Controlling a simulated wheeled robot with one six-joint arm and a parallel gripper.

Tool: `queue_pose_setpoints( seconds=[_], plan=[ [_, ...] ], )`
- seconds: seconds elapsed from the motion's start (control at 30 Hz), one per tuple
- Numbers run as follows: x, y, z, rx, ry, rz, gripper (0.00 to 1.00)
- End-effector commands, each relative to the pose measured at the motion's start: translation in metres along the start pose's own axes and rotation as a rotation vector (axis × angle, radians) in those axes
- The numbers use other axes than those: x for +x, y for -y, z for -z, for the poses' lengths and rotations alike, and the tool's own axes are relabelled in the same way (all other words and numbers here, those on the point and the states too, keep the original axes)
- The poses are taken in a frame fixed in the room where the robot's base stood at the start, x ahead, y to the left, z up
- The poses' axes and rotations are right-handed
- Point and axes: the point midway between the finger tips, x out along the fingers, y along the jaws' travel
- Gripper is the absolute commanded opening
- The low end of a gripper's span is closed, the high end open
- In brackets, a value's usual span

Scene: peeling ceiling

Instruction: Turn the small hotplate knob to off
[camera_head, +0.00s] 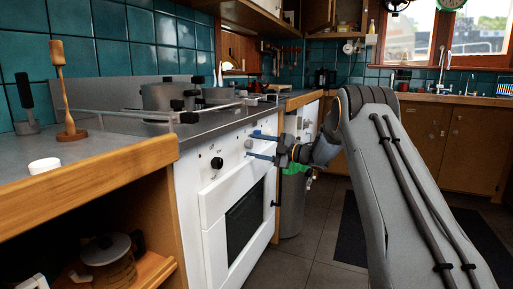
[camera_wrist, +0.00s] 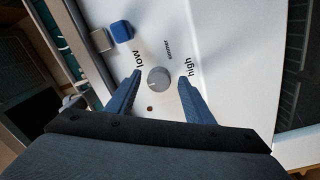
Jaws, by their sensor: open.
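A round grey knob (camera_wrist: 158,79) sits on the white stove front, with the printed words "low", "simmer" and "high" around it. A pale mark shows on its face, towards the lower left in the wrist view. My gripper (camera_wrist: 160,77) is open, with one blue finger on each side of the knob. Gaps show between both fingers and the knob. In the head view, my gripper (camera_head: 251,145) points at the stove's front panel, and the pale knob (camera_head: 248,143) shows between its fingertips. Which hotplate this knob serves cannot be read.
A black knob (camera_head: 217,163) sits left on the same panel. The oven door (camera_head: 240,215) and its handle are below. Pots (camera_head: 168,96) stand on the stove top behind a rail.

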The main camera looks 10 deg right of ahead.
Motion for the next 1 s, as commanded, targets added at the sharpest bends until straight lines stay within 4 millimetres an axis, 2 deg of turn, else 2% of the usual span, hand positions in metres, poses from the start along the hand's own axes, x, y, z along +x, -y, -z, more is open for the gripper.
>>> queue_pose_setpoints(
  seconds=[0.17, 0.5, 0.6, 0.73, 1.0],
  plan=[
    [-0.008, -0.001, -0.001, 0.001, 0.003, -0.001, 0.48],
    [-0.061, -0.001, 0.0, 0.001, 0.003, -0.001, 0.48],
    [-0.071, -0.001, 0.0, 0.0, 0.001, -0.001, 0.48],
    [-0.078, 0.0, 0.0, 0.0, 0.001, -0.001, 0.48],
    [-0.079, 0.0, 0.0, 0.0, 0.0, 0.0, 0.48]
  ],
)
